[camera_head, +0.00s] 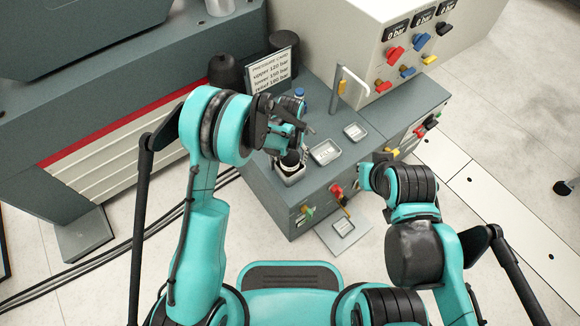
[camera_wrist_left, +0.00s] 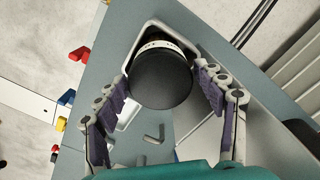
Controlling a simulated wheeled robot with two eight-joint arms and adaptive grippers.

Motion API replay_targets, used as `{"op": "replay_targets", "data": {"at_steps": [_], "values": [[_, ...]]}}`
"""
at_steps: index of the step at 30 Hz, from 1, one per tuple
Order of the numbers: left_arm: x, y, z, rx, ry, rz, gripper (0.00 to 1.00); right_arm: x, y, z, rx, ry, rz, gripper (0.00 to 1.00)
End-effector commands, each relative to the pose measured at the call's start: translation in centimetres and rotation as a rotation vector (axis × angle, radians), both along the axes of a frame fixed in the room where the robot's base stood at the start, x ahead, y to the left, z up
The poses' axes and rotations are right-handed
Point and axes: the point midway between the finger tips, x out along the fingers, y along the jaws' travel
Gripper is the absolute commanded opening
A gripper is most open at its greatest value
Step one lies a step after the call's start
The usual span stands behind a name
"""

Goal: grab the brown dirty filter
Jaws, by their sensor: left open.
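In the left wrist view a round part with a dark top and a white ring (camera_wrist_left: 161,76) sits in a light-rimmed tray (camera_wrist_left: 133,45). In the head view it shows as a small dark and white cylinder (camera_head: 290,160) at the bench's front left corner. No clearly brown filter shows; I cannot tell if this part is the filter. My left gripper (camera_wrist_left: 163,80) is open, with one finger on each side of the dark top; contact is unclear. The right gripper's fingers are hard to make out in the head view, near the right end of the bench.
Two shallow trays (camera_head: 325,152) (camera_head: 355,131) lie right of the cylinder. A pressure card (camera_head: 272,70) and dark canisters (camera_head: 225,72) stand behind. A control box with coloured knobs (camera_head: 394,55) is at the back. A grey L-shaped piece (camera_wrist_left: 154,134) lies near the left gripper.

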Motion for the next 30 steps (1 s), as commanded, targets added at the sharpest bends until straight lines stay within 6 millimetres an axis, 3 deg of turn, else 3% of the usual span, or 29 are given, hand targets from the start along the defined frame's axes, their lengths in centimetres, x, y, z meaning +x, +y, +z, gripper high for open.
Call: {"op": "replay_targets", "data": {"at_steps": [3, 11, 22, 30], "values": [[0.0, 0.0, 0.2, 0.000, 0.000, 0.000, 0.67, 0.0, 0.0, 0.1, 0.000, 0.000, 0.000, 0.00], [0.0, 0.0, 0.2, 0.000, 0.000, 0.000, 0.00, 0.0, 0.0, 0.1, 0.000, 0.000, 0.000, 0.00], [0.0, 0.0, 0.9, 0.000, 0.000, 0.000, 0.00, 0.0, 0.0, 0.5, 0.000, 0.000, 0.000, 0.00], [0.0, 0.0, 5.0, 0.000, 0.000, 0.000, 0.00, 0.0, 0.0, 2.4, 0.000, 0.000, 0.000, 0.00]]}}
